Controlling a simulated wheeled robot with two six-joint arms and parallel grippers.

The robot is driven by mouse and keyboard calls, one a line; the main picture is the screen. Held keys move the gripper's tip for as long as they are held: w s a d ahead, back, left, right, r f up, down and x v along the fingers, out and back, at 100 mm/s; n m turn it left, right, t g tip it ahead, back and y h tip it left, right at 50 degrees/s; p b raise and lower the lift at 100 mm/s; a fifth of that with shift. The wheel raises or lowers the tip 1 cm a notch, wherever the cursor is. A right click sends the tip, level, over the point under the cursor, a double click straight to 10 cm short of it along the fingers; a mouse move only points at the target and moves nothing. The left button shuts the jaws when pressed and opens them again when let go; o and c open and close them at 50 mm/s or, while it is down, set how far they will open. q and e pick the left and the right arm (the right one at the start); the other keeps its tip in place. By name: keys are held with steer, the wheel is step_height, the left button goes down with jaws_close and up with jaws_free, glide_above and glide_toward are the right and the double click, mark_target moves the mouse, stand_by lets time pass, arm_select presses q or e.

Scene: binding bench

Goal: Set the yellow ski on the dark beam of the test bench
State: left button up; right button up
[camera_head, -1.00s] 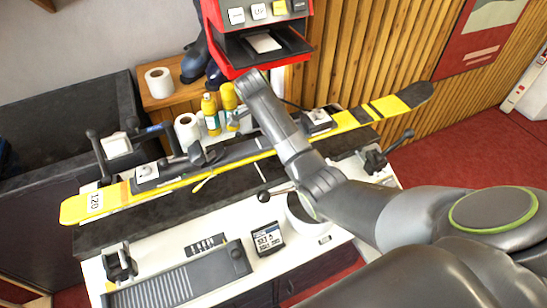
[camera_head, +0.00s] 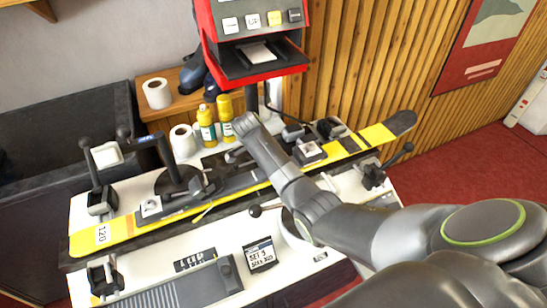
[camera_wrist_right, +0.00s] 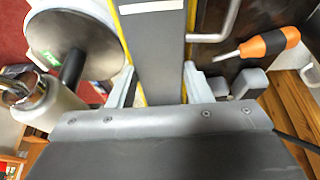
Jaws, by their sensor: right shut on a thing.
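The yellow ski (camera_head: 150,222), with black sections and a white "120" label, lies lengthwise along the bench in the head view. It is over the dark beam (camera_head: 72,262), which shows as a thin dark strip along the ski's near side. I cannot tell whether they touch all along. My right gripper is mostly hidden behind its own arm in the head view. In the right wrist view its fingers (camera_wrist_right: 160,88) straddle the ski's dark top (camera_wrist_right: 160,50) at the yellow edges and are shut on it. My left gripper is not in view.
Clamps with dark levers stand at the bench's left (camera_head: 102,200) and right (camera_head: 373,175). Yellow bottles (camera_head: 206,125) and paper rolls (camera_head: 183,140) stand behind. A red machine (camera_head: 255,40) rises at the back. An orange-handled screwdriver (camera_wrist_right: 270,44) lies near the gripper.

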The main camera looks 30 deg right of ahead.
steer(key=shift+w+f, duration=0.1)
steer(key=shift+f, duration=0.45)
steer(key=o, duration=0.9)
steer(key=shift+f, duration=0.15)
steer(key=o, duration=0.4)
steer(key=shift+s, duration=0.2)
